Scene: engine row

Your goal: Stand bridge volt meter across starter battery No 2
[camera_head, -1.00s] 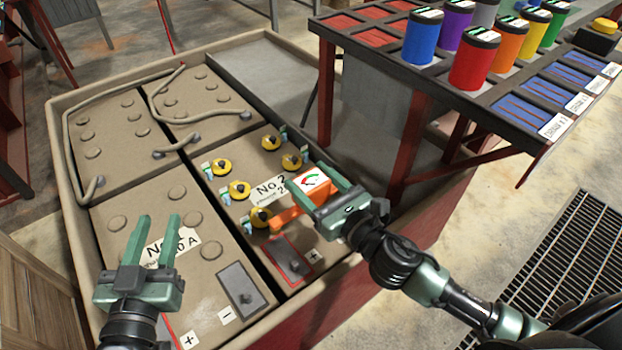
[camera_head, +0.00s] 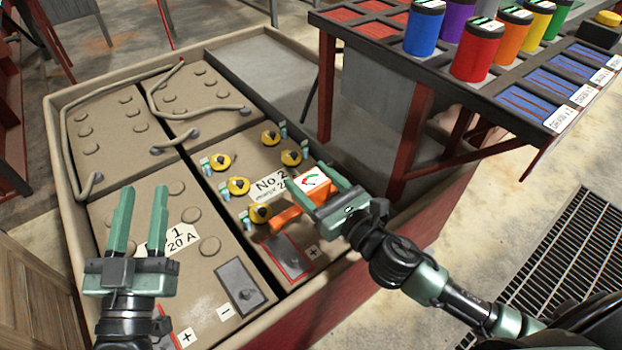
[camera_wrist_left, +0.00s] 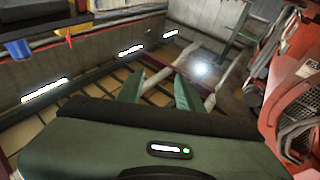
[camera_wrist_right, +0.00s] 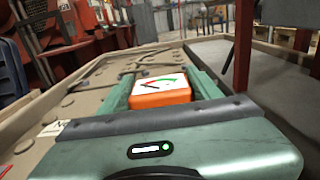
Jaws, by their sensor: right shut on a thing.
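The bridge volt meter (camera_head: 290,215) is orange with a white dial face. My right gripper (camera_head: 335,188) is shut on it, over battery No 2; the meter also shows between the fingers in the right wrist view (camera_wrist_right: 160,92). Whether it touches the battery top is unclear. Starter battery No 2 (camera_head: 230,168) carries several yellow caps (camera_head: 239,186), small blue-and-green pieces beside them, and a red-framed terminal (camera_head: 290,252) marked plus. My left gripper (camera_head: 140,215) is open and empty above battery No 1 (camera_head: 205,270). Its open fingers also show in the left wrist view (camera_wrist_left: 155,90).
A rimmed tray (camera_head: 62,150) holds the batteries; a cable (camera_head: 66,135) runs over the rear ones. A dark rack (camera_head: 480,95) with coloured cylinders, including a red one (camera_head: 477,52), stands at right. A floor grate (camera_head: 555,255) lies at lower right.

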